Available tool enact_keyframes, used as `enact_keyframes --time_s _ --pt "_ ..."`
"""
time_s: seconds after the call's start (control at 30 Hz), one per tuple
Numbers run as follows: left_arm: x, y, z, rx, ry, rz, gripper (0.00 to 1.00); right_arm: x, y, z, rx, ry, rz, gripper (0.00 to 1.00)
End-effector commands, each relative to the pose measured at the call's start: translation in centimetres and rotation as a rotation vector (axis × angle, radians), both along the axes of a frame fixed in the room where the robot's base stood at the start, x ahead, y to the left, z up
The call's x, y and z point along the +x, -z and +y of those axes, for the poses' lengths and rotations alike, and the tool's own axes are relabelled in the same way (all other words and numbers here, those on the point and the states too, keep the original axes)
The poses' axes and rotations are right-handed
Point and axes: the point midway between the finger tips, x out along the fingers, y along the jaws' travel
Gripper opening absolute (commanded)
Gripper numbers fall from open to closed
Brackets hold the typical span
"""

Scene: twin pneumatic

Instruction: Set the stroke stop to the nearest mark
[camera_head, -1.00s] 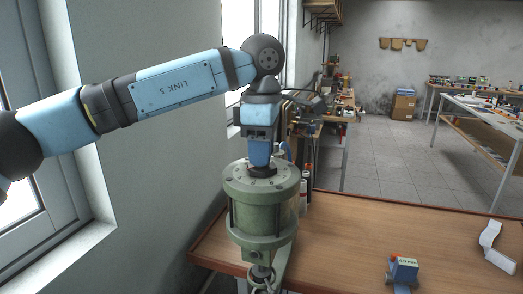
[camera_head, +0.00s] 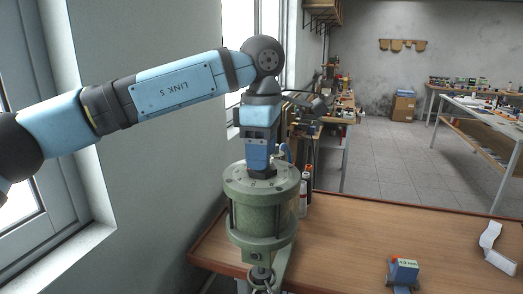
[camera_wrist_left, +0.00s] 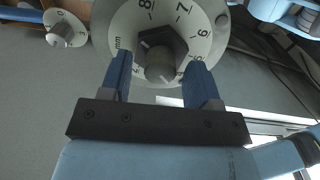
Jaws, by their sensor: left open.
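The green pneumatic cylinder (camera_head: 262,215) stands upright at the near left end of the wooden bench. My left gripper (camera_head: 262,174) points down at its top cap, and its fingertips are hard to make out there. In the left wrist view, a round numbered dial plate (camera_wrist_left: 113,22) marked in mm carries a dark hexagonal stop knob (camera_wrist_left: 178,40) with a grey round end. My left gripper (camera_wrist_left: 160,68) is open, its blue fingers on either side of the knob. Which mark the knob points at is unclear. My right gripper is not in view.
A smaller knob with numbers (camera_wrist_left: 62,33) sits at the upper left of the wrist view. On the bench (camera_head: 340,240) are a small blue device with a display (camera_head: 403,271), a white bent piece (camera_head: 491,245) and bottles (camera_head: 305,190) behind the cylinder. The bench middle is clear.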

Motion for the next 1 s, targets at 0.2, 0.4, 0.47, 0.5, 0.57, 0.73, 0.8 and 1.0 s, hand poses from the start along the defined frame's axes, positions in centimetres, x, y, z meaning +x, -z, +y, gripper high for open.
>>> enact_keyframes --time_s 0.2,0.4,0.47,0.5,0.57,0.73,0.8,1.0 --pt "0.0 -1.5 0.0 0.0 -0.001 0.0 0.56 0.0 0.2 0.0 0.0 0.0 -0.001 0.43" --pt "0.0 -5.8 -0.1 -0.002 0.001 -0.003 0.56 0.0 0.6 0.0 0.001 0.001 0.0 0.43" --pt "0.0 -7.3 -0.1 -0.001 -0.001 -0.004 0.56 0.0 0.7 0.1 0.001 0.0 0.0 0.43" --pt "0.0 -8.2 0.0 -0.002 -0.001 -0.004 0.56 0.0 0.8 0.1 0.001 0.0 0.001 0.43" --pt "0.0 -9.5 -0.1 0.0 -0.001 -0.002 0.56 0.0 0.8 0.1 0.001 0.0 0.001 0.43" --pt "0.0 -12.4 0.0 -0.002 -0.001 -0.003 0.56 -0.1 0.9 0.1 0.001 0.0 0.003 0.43" --pt "0.0 -13.0 0.0 0.0 -0.001 -0.001 0.56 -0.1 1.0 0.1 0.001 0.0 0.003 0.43" --pt "0.0 -13.8 0.0 0.0 0.001 0.0 0.56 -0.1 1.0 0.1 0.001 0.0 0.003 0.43"
